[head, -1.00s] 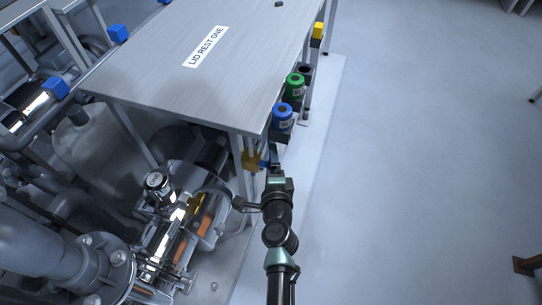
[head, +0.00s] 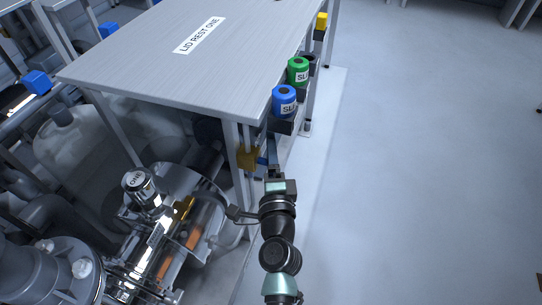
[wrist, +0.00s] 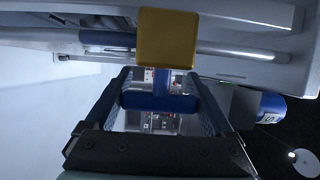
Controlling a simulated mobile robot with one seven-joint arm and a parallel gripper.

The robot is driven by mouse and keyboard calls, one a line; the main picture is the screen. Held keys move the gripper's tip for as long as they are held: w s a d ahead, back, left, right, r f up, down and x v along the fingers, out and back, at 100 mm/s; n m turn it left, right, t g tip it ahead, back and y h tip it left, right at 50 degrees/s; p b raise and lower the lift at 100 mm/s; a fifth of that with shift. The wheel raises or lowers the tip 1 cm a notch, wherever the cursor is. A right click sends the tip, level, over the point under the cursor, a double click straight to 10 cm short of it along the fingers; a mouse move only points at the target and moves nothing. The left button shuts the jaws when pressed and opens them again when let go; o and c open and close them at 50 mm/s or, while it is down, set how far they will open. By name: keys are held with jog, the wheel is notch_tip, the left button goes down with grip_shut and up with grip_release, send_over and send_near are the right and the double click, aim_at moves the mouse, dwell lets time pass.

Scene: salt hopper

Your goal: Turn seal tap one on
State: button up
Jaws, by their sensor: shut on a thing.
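The tap has a square yellow body (head: 248,158) and a blue handle (head: 262,161). It sits under the near right corner of the bench marked LID REST ONE. In the wrist view the yellow body (wrist: 166,38) is upper centre, and the blue T-shaped handle (wrist: 158,102) hangs below it. My gripper (head: 271,152) reaches up to the tap from below in the head view. In the wrist view my gripper (wrist: 160,88) has one finger at each end of the handle's crossbar and is shut on it. No tap label is readable.
The bench top (head: 150,75) overhangs near the tap. A blue cup (head: 284,101) and a green cup (head: 298,71) stand in holders along its right side. Metal machinery marked ONE (head: 140,185) fills the lower left. The floor to the right is clear.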

jog(key=o, duration=1.1)
jog(key=shift+s, duration=0.15)
jog(key=shift+s+d+b, duration=0.2)
jog(key=shift+s+b, duration=0.15)
jog(key=shift+s, duration=1.75)
jog(key=shift+s+d+b, duration=0.15)
jog(key=shift+s+b, duration=0.15)
jog(key=shift+s, duration=1.85)
jog(key=shift+s+d+b, duration=0.2)
jog(key=shift+s+b, duration=0.15)
jog(key=shift+s, duration=1.75)
